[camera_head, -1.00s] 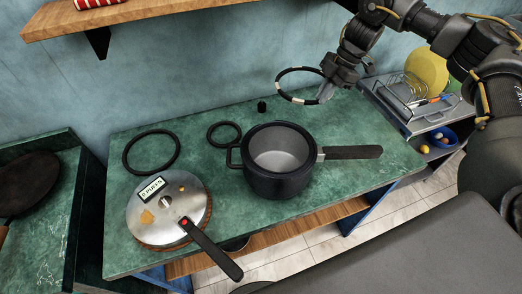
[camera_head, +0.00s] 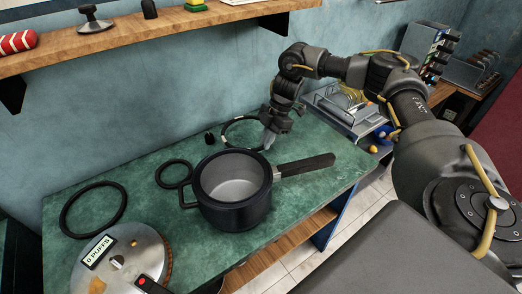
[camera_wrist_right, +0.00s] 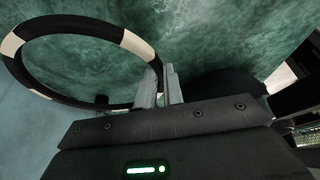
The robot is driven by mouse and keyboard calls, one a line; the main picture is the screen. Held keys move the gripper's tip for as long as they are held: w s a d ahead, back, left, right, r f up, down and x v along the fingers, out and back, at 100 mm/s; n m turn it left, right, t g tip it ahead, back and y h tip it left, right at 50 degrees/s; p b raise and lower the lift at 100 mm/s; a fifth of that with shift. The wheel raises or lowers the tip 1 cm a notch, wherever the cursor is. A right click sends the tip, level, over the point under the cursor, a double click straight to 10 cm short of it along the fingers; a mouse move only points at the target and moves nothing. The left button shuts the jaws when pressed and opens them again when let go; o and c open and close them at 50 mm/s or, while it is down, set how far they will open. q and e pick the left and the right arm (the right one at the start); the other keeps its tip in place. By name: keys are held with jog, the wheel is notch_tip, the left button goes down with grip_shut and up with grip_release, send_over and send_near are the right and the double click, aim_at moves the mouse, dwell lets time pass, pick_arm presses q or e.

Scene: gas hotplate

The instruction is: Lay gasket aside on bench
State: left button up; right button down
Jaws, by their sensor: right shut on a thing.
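A black gasket ring with pale bands (camera_head: 224,131) is in my right gripper (camera_head: 268,139), at the back right of the green bench (camera_head: 310,145). In the right wrist view the fingers (camera_wrist_right: 161,88) are shut on the right side of the gasket (camera_wrist_right: 85,20), and the bench shows behind and through it. The gasket looks low over the bench; I cannot tell if it touches. Two plain black rings, a large one (camera_head: 64,215) and a small one (camera_head: 160,180), lie on the bench at left. My left gripper is not in view.
A black pot (camera_head: 235,216) stands mid-bench, its handle (camera_head: 305,165) pointing right. A steel lid (camera_head: 130,245) lies front left. A small black knob (camera_head: 209,138) is near the gasket. A wooden shelf (camera_head: 150,27) overhangs the back. A dish rack (camera_head: 335,112) stands right.

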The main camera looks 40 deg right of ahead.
jog(key=shift+f, duration=0.3)
notch_tip(320, 180, down, 2)
jog(key=shift+f, duration=0.7)
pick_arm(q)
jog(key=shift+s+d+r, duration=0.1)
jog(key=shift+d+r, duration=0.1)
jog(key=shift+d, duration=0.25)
pick_arm(e)
jog(key=shift+f, duration=0.15)
jog(key=c, duration=1.5)
grip_release()
